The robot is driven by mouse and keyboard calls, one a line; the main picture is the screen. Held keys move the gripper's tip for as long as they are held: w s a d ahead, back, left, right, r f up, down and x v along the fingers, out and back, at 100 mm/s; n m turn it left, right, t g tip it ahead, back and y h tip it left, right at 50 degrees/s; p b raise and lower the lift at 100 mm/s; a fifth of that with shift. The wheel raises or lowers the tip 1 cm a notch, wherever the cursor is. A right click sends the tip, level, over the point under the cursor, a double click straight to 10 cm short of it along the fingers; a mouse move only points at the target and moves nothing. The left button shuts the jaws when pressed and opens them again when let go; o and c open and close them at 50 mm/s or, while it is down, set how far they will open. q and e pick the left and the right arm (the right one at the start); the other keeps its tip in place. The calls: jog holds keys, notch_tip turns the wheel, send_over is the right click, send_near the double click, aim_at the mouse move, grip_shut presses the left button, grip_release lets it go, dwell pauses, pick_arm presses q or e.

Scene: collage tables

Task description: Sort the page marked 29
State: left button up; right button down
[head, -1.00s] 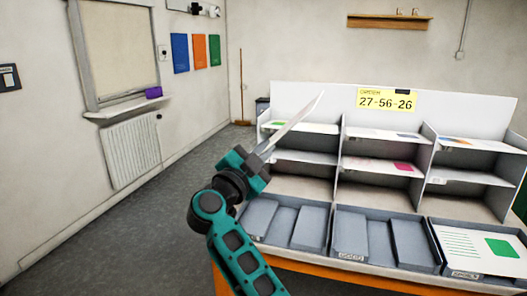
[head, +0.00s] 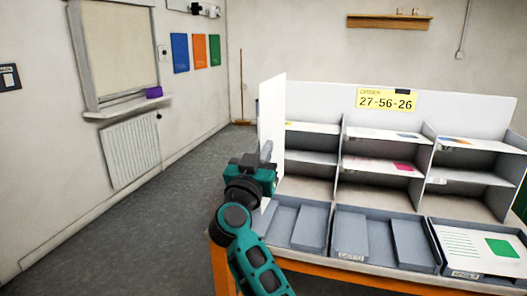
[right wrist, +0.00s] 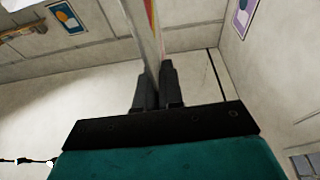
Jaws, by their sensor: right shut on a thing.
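My right gripper (head: 265,160) is shut on a white page (head: 271,115) and holds it upright at the left end of the sorting rack (head: 300,95). In the right wrist view the page (right wrist: 143,35) stands between the fingers (right wrist: 158,88), nearly edge-on, with a strip of red and yellow showing. I cannot read a number on it. A yellow card (head: 387,100) on the rack's back reads 27-56-26, with a dark patch at its top. My left gripper is not in view.
Rack shelves hold pages, one with a pink patch (head: 403,167). In front are grey trays, left (head: 285,225) and middle (head: 365,240) without pages; the right one holds a page with a green block (head: 485,248). Open floor (head: 150,230) lies left of the orange-edged table (head: 300,278).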

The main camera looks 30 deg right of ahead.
jog(key=n+y, duration=0.1)
jog(key=n, duration=0.3)
jog(key=n+t+y, duration=0.1)
jog(key=n, duration=0.3)
jog(key=n+t+y, duration=0.1)
jog(key=n+y, duration=0.1)
jog(key=n, duration=0.1)
jog(key=shift+n, duration=0.4)
jog(key=shift+w, duration=0.1)
